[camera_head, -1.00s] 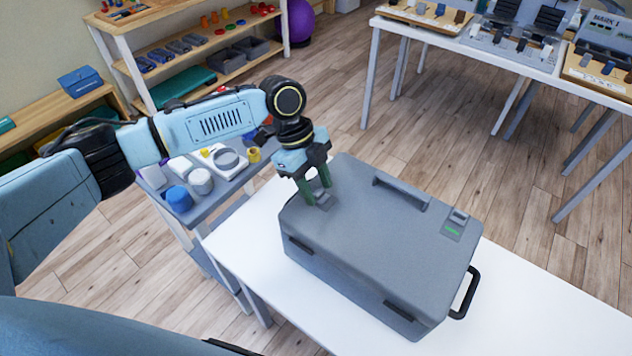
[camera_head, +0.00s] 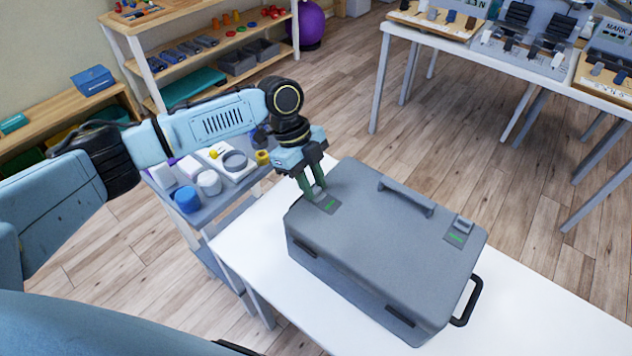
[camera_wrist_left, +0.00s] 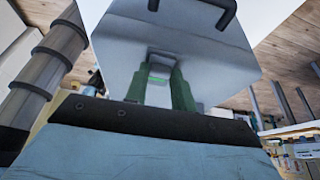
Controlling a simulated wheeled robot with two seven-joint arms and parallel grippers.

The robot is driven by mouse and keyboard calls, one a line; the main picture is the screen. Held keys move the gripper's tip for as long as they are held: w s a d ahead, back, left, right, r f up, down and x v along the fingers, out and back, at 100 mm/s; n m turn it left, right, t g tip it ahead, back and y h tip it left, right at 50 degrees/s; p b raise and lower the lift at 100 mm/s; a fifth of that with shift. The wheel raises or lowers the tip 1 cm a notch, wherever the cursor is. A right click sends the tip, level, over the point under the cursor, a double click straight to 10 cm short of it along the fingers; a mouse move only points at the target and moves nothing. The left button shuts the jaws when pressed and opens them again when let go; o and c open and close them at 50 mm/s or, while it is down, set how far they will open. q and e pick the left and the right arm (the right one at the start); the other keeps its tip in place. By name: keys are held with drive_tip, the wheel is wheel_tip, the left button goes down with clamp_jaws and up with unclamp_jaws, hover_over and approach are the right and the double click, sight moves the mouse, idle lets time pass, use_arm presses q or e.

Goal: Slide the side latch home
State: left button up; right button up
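A grey case (camera_head: 390,250) lies on a white table, its lid facing up. The side latch (camera_head: 328,203) is at the lid's left end, with a green mark showing on its plate. My left gripper (camera_head: 313,190) points down there, its two green fingers on either side of the small grey latch knob, which they partly hide. In the left wrist view the fingers (camera_wrist_left: 160,72) close against the knob, and a green mark shows between them. My right gripper is not in view.
A raised handle (camera_head: 405,197) stands on the lid, and a black handle (camera_head: 467,302) sticks out at the right end. The white table (camera_head: 270,262) has bare room in front. A grey trolley (camera_head: 222,204) with jars stands close at the left, under my left arm.

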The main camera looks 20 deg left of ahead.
use_arm(q)
drive_tip(key=o, duration=0.5)
drive_tip(key=shift+c, duration=0.2)
drive_tip(key=v, duration=1.3)
drive_tip(key=shift+r, duration=0.25)
